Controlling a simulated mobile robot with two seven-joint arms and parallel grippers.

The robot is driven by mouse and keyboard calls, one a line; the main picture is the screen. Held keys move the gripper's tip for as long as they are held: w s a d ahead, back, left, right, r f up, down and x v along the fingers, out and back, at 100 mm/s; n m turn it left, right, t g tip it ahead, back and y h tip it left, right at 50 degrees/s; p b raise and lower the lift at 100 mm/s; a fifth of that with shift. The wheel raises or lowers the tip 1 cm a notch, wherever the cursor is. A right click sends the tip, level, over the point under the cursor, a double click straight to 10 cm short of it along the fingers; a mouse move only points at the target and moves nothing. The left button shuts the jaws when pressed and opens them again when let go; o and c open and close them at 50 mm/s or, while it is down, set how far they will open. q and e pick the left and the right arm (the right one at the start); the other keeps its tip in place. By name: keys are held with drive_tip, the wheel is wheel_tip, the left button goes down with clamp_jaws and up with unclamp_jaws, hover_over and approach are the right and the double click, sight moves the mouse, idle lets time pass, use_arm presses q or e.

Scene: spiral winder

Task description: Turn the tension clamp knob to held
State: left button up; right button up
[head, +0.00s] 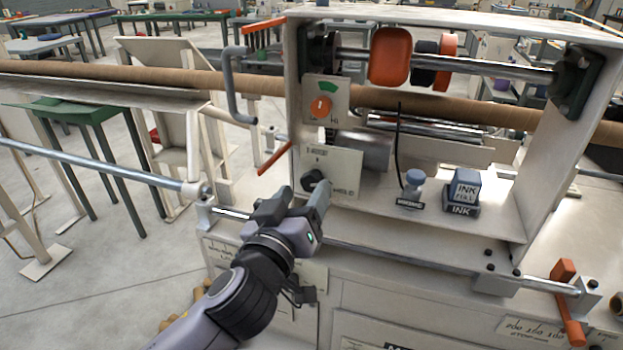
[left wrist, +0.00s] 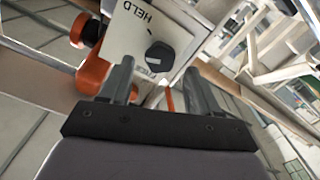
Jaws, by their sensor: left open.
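The tension clamp knob (head: 313,180) is a dark knob on a pale plate (head: 345,165) with a "HELD" label at its lower right, on the front of the winder. My left gripper (head: 300,196) is open just in front of the plate, its fingers close to the knob. In the left wrist view the dark knob (left wrist: 159,56) shows beyond and between the open fingers (left wrist: 157,80), apparently with nothing gripped. The "HELD" label shows upside down on the plate (left wrist: 130,40) there. I cannot tell which mark the knob points to. My right gripper is not in view.
A small bottle (head: 413,188) and an ink block (head: 464,192) stand on the shelf to the right. A long brown tube (head: 180,78) runs behind.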

sight(310, 184)
use_arm(q)
drive_tip(key=shift+x, duration=2.5)
drive_tip(key=shift+s, duration=0.1)
drive_tip(key=c, duration=1)
